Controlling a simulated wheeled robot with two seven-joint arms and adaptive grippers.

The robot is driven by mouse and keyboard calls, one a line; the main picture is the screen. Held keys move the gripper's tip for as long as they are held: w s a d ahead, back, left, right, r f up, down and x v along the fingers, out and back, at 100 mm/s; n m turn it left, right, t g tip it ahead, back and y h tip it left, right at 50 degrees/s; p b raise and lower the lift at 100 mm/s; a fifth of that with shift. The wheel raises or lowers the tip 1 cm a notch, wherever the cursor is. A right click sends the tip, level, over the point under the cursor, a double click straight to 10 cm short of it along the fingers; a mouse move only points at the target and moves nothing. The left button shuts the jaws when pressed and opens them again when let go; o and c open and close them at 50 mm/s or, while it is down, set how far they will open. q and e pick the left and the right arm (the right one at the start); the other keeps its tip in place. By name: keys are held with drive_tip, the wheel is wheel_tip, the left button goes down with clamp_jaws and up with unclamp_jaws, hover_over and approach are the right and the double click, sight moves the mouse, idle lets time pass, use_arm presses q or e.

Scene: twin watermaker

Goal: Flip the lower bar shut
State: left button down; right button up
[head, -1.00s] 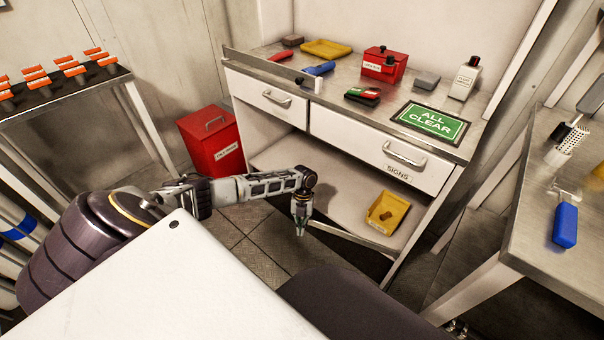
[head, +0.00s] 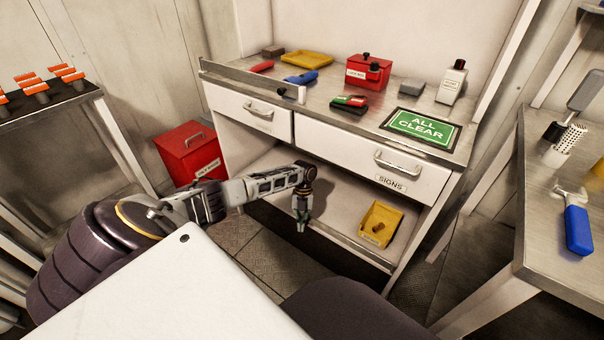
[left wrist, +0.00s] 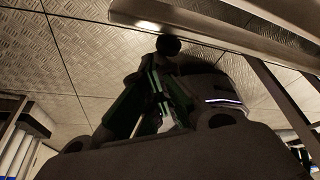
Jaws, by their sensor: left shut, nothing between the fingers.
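The lower bar (head: 352,246) looks like a thin metal strip along the front of the cabinet's low shelf, under the drawers. My left gripper is shut and empty, pointing down just in front of the shelf edge near the strip's left end. I cannot tell whether it touches. In the left wrist view the dark fingers (left wrist: 165,48) are close below a long metal bar (left wrist: 225,38). My right gripper is not in view.
A yellow bin (head: 381,224) stands on the low shelf. A red box (head: 190,152) stands left of the cabinet. A side table (head: 545,235) is at the right. Open floor lies before the cabinet.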

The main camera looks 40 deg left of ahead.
use_arm(q)
drive_tip(key=shift+w+a+r+t, duration=0.2)
drive_tip(key=shift+w+r, duration=0.1)
drive_tip(key=shift+w, duration=0.25)
drive_tip(key=shift+w+a+r+t, duration=0.1)
drive_tip(key=shift+w+a+r, duration=0.15)
drive_tip(key=shift+w, duration=0.25)
drive_tip(key=shift+w+a+r, duration=0.1)
drive_tip(key=shift+w+r, duration=0.15)
drive_tip(key=shift+r, duration=0.45)
drive_tip(key=shift+g, duration=0.4)
drive_tip(key=shift+s+a+r, duration=0.1)
drive_tip(key=shift+a+r, duration=0.05)
drive_tip(key=shift+r, duration=1)
drive_tip(key=shift+s+a+r, duration=0.1)
drive_tip(key=shift+r, duration=1.05)
